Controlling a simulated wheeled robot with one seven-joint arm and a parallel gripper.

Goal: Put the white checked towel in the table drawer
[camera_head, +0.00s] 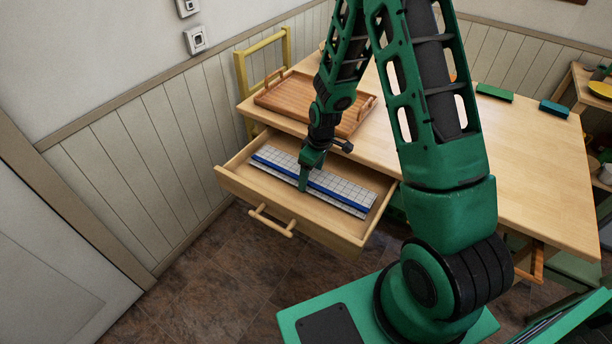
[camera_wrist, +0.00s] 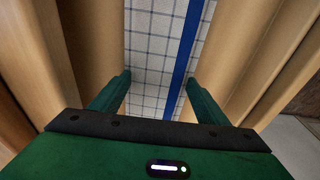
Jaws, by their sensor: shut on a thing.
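The white checked towel (camera_head: 343,189) has a blue stripe along its length and lies folded in a long strip inside the table drawer (camera_head: 325,233). The drawer is pulled open at the table's near side. My gripper (camera_head: 304,181) reaches down into the drawer at the towel's middle, its fingers hiding a little of it. In the wrist view, my gripper (camera_wrist: 158,78) has one finger on each side of the towel (camera_wrist: 153,40) and is shut on it. The drawer's walls show to both sides there.
A wooden tray (camera_head: 283,91) lies on the table (camera_head: 520,165) behind the drawer, close to my forearm. A green block (camera_head: 494,92) and a teal block (camera_head: 553,108) lie at the table's far edge. A yellow chair (camera_head: 241,82) stands beyond the left end.

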